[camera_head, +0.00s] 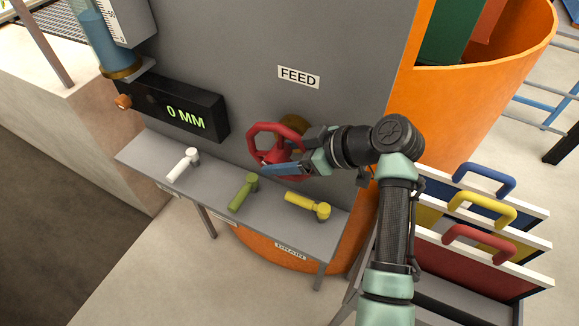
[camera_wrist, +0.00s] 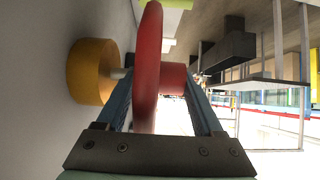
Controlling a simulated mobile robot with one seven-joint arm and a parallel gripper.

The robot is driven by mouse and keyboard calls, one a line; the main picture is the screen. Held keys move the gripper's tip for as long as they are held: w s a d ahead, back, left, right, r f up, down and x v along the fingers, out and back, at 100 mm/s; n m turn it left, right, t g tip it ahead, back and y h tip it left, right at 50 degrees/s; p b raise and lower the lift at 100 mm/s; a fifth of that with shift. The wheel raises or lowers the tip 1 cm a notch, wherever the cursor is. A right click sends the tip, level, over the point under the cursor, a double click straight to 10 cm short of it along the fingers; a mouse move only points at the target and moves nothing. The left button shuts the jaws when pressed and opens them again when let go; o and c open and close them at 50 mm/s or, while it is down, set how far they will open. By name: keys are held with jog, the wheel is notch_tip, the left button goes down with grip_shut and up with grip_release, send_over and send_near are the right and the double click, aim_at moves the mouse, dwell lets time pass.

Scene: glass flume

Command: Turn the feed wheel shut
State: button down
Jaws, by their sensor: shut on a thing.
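The red feed wheel (camera_head: 256,133) is on the grey panel under the FEED label (camera_head: 299,77). In the wrist view the wheel (camera_wrist: 149,60) stands edge-on between my fingers, with a yellow-brown hub (camera_wrist: 90,72) on the panel side to its left. My gripper (camera_head: 282,168) reaches in from the right and is shut on the wheel's rim. In the wrist view my gripper (camera_wrist: 160,112) has one blue finger on each side of the rim. The lower right part of the wheel is hidden behind my gripper in the head view.
A black display (camera_head: 185,110) reads 0 MM. A grey shelf (camera_head: 150,158) below holds white (camera_head: 183,165), green (camera_head: 243,192) and yellow (camera_head: 307,205) handled pieces. An orange drum (camera_head: 400,105) stands behind the panel. Panels with blue, yellow and red handles (camera_head: 480,243) stand at right.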

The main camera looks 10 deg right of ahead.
jog(key=t+y+b, duration=0.1)
jog(key=b, duration=0.3)
jog(key=f+t+y+b, duration=0.1)
jog(key=y+b, duration=0.1)
jog(key=b, duration=0.2)
jog(key=shift+d+f, duration=0.15)
jog(key=shift+f, duration=0.1)
jog(key=t+y+b, duration=0.1)
jog(key=y+b, duration=0.1)
jog(key=b, duration=0.3)
jog(key=t+y+b, duration=0.1)
jog(key=b, duration=0.5)
jog(key=shift+s+f+t+y, duration=0.1)
jog(key=shift+f+t+y, duration=0.1)
jog(key=shift+t+y, duration=0.15)
jog(key=t+y+b, duration=0.1)
jog(key=y+b, duration=0.1)
jog(key=b, duration=0.4)
jog(key=shift+r, duration=0.1)
jog(key=shift+r+t+y+b, duration=0.25)
jog(key=shift+r+t+b, duration=0.1)
jog(key=shift+b, duration=0.35)
grip_release()
jog(key=shift+f, duration=0.1)
jog(key=shift+f, duration=0.1)
